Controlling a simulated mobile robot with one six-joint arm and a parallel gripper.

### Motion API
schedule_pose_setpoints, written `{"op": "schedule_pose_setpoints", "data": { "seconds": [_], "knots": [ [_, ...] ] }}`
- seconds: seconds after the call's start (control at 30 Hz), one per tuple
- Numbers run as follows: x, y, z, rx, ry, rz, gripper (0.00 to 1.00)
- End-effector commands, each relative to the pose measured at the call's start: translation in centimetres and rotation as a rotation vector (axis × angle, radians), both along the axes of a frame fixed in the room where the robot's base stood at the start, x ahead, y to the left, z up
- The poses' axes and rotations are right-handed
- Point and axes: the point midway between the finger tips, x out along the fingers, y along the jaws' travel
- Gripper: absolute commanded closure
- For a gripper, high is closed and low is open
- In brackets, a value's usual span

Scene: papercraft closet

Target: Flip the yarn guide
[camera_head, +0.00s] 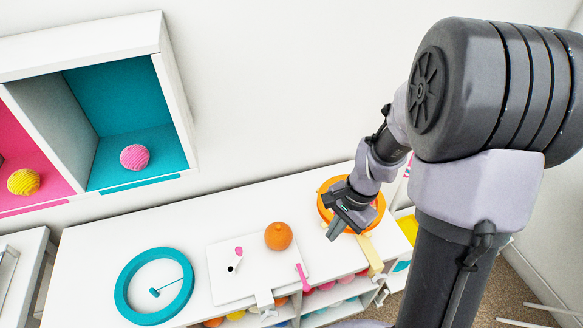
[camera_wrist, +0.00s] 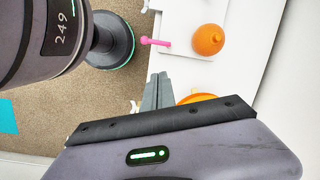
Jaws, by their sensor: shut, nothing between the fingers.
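No part is marked as the yarn guide, so I cannot tell for sure which it is. A small pink lever-like piece (camera_head: 302,277) sits at the right edge of a white board (camera_head: 222,285); it also shows in the wrist view (camera_wrist: 154,41). My gripper (camera_head: 334,232) is shut and empty, to the right of the pink piece and apart from it. Its fingers show together in the wrist view (camera_wrist: 157,92). An orange ring (camera_head: 322,205) lies under and behind my gripper, partly hidden by it. A beige bar (camera_head: 371,257) reaches from the ring to the counter's front edge.
An orange ball-like piece (camera_head: 278,236) stands on the board, with a small pink-and-black piece (camera_head: 236,257) beside it. A teal ring (camera_head: 122,294) lies at left on the white counter (camera_head: 88,258). Cubbies with balls (camera_head: 135,157) are at upper left. Carpeted floor (camera_wrist: 75,110) lies beside the counter.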

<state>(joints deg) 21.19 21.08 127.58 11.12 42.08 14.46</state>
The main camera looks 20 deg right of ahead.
Motion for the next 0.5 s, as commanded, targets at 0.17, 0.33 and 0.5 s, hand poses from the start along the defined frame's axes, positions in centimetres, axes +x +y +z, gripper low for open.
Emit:
{"op": "schedule_pose_setpoints", "data": {
  "seconds": [0.17, 0.33, 0.5],
  "knots": [
    [-1.3, -2.3, -5.8, 0.054, 0.138, -0.157, 1.00],
    [-1.7, -2.1, -8.2, 0.062, 0.158, -0.180, 1.00],
    [-2.0, -1.1, -11.7, 0.062, 0.159, -0.177, 1.00]
  ]
}}
